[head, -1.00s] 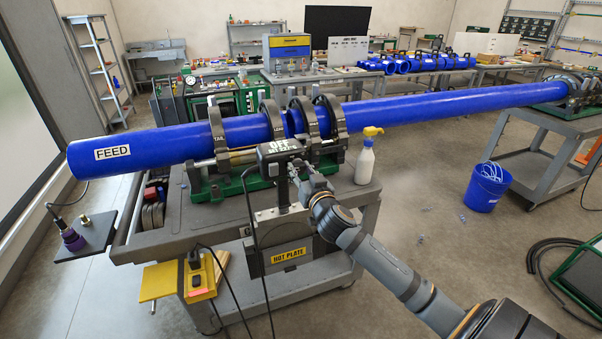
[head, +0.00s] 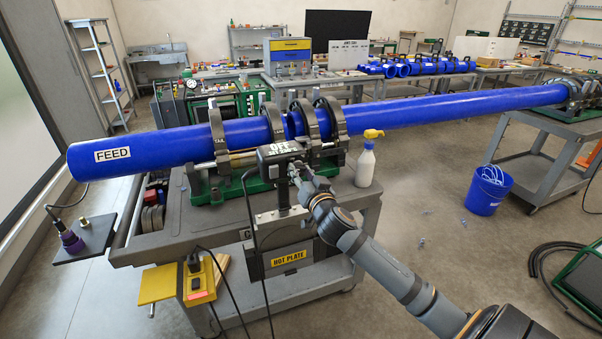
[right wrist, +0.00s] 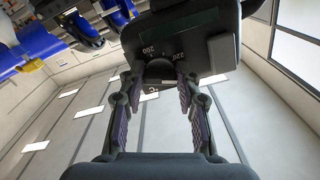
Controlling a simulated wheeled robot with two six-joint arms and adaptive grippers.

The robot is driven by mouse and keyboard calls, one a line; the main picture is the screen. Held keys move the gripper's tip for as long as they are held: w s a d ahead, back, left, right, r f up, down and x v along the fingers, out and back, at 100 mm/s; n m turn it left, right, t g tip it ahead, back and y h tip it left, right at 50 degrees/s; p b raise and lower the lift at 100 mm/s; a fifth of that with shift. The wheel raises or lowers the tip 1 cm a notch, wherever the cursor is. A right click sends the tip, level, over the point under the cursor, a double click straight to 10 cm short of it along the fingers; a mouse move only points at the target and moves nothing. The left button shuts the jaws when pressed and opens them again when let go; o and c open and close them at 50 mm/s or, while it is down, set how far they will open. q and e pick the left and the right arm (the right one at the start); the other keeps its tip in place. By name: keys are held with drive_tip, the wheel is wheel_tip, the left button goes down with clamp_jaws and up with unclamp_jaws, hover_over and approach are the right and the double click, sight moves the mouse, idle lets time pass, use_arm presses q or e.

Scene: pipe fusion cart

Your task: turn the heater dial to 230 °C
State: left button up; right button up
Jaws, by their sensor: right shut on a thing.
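The heater's dark control box (head: 279,150) sits at the top of the hot plate unit (head: 288,257), in front of the pipe clamps. My right gripper (head: 294,172) is at the underside of the box. In the right wrist view, my right gripper (right wrist: 160,82) is shut on the dark round dial (right wrist: 160,68), with a finger pad on each side. Scale marks 200 and 220 show upside down beside the dial. The dial is hidden in the head view. My left gripper is not in view.
The blue FEED pipe (head: 150,150) runs through the clamps (head: 275,132) behind the box. A spray bottle (head: 366,166) stands to the right on the cart (head: 160,246). A black cable hangs in front of the hot plate.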

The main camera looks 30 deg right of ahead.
drive_tip(key=o, duration=1.2)
drive_tip(key=shift+c, duration=0.2)
drive_tip(key=v, duration=0.7)
drive_tip(key=shift+s, duration=0.2)
